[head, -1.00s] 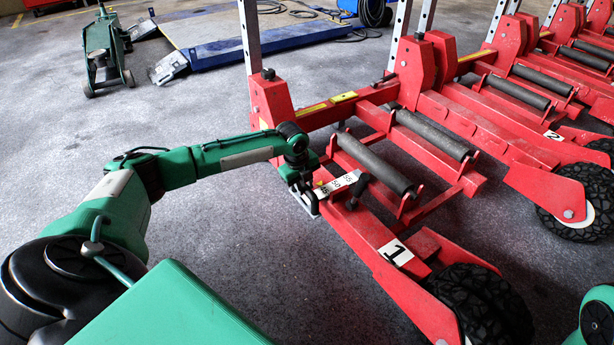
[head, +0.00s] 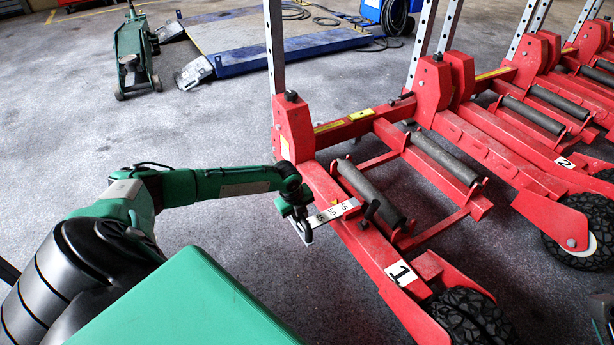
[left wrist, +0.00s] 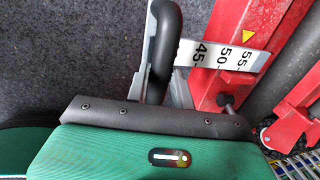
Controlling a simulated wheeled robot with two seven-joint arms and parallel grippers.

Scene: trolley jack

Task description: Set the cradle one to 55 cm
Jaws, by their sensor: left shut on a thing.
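Cradle one is the red frame marked with a "1" plate (head: 401,273). A white scale strip (head: 335,212) sticks out of its left side; it also shows in the left wrist view (left wrist: 230,56) with 45, 50 and 55. There a yellow triangle (left wrist: 249,37) on the red frame sits at the 55 mark, perhaps a hair past it. My left gripper (head: 303,226) is shut on the black handle (left wrist: 166,45) at the strip's outer end. A black knob (head: 371,210) stands on the frame beside the strip.
Dark rollers (head: 371,194) lie across cradle one. Cradle two, marked "2" (head: 565,163), and further red cradles stand to the right. A green trolley jack (head: 134,55) and a blue-edged platform (head: 270,48) are at the back. The floor left of cradle one is clear.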

